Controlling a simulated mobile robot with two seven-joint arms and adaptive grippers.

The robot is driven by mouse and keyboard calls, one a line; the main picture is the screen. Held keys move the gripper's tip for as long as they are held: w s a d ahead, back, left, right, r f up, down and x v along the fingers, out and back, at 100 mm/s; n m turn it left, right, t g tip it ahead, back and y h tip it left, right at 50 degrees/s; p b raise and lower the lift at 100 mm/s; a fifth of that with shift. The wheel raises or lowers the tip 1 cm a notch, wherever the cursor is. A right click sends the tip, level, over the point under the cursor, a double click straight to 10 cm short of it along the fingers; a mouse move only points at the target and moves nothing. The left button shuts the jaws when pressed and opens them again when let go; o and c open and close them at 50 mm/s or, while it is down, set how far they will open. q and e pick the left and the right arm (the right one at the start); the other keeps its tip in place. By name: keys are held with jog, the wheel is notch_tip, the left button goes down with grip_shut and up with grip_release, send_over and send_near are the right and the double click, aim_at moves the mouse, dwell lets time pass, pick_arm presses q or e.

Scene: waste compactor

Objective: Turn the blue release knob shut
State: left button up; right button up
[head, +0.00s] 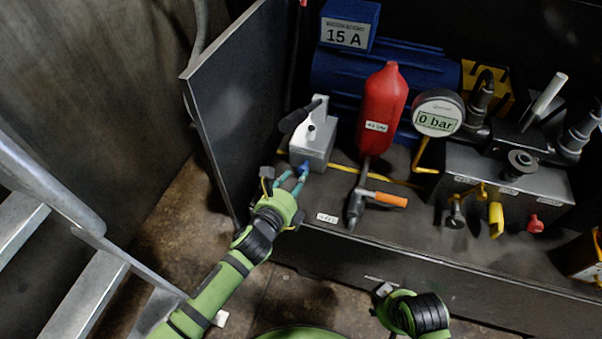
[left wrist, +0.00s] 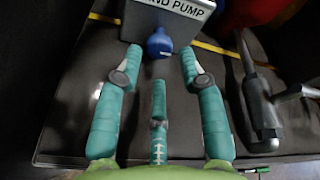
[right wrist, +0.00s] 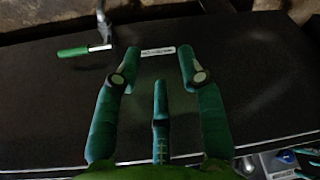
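The blue release knob (left wrist: 159,42) sticks out from the front of the grey hand pump box (left wrist: 172,12). The knob also shows in the head view (head: 305,168), low on the box (head: 314,142). My left gripper (head: 289,176) is open in front of the knob. In the left wrist view its two outer fingers (left wrist: 160,60) are spread to the left and right, with the knob between and just beyond their tips. Contact with the knob cannot be made out. My right gripper (right wrist: 158,65) is open and empty; in the head view it is at the bottom, partly cut off.
A red bottle (head: 382,105) and a valve with an orange handle (head: 385,199) stand right of the pump. A gauge (head: 438,113) reads 0 bar. A dark side panel (head: 232,105) rises on the left. The shelf before the pump is mostly clear.

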aim_at(302, 171)
pick_arm(q)
jog(key=shift+b+x, duration=0.55)
jog(key=shift+x, duration=1.35)
pick_arm(e)
jog(key=v, duration=0.3)
jog(key=shift+w+r, duration=0.25)
jog(key=shift+r, duration=0.15)
pick_arm(q)
grip_shut()
